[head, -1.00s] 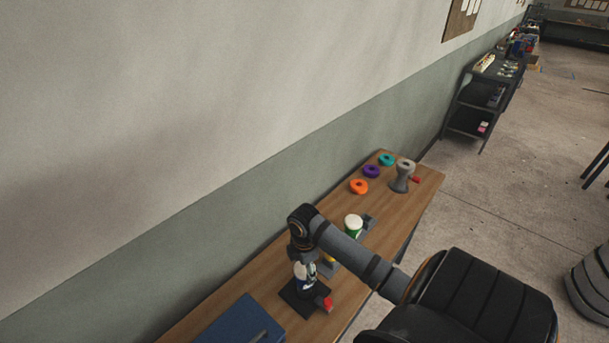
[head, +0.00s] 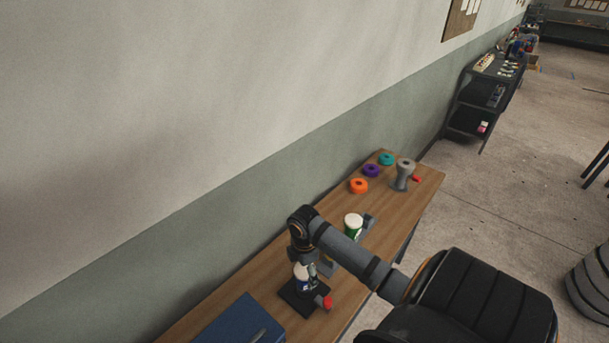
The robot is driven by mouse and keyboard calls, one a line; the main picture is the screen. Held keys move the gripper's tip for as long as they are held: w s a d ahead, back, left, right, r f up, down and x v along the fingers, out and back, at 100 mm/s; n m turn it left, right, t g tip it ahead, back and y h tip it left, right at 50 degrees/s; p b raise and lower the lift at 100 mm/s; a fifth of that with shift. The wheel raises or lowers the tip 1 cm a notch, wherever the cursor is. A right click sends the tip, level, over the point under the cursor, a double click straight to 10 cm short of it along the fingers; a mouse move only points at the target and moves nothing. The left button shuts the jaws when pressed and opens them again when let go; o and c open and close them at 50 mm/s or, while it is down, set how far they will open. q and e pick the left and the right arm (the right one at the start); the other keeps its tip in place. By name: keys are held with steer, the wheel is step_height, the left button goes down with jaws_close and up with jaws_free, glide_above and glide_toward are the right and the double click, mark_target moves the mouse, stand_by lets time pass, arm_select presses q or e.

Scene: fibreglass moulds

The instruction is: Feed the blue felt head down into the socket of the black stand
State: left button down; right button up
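My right gripper (head: 303,262) points down over the table, small and dark at the end of my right arm. A white and dark blue piece (head: 302,279) shows right at its fingers, partly covered by them. I cannot tell whether this is the blue felt head or whether the fingers grip it. Directly below is a black stand (head: 293,302) with a flat base on the wooden table; its socket is hidden. A red piece (head: 325,302) sits at the stand's right edge. My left gripper is not in view.
A blue box (head: 232,322) lies at the near left of the table (head: 393,205). A green and white tub (head: 353,226) stands behind my arm. Farther are orange (head: 358,186), purple (head: 371,171) and teal (head: 387,159) rings and a grey spool-shaped piece (head: 404,176). The wall runs along the left.

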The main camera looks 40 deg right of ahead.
steer(key=shift+r, duration=0.2)
step_height(320, 180, up, 12)
steer(key=shift+f, duration=0.15)
stand_by(0.5)
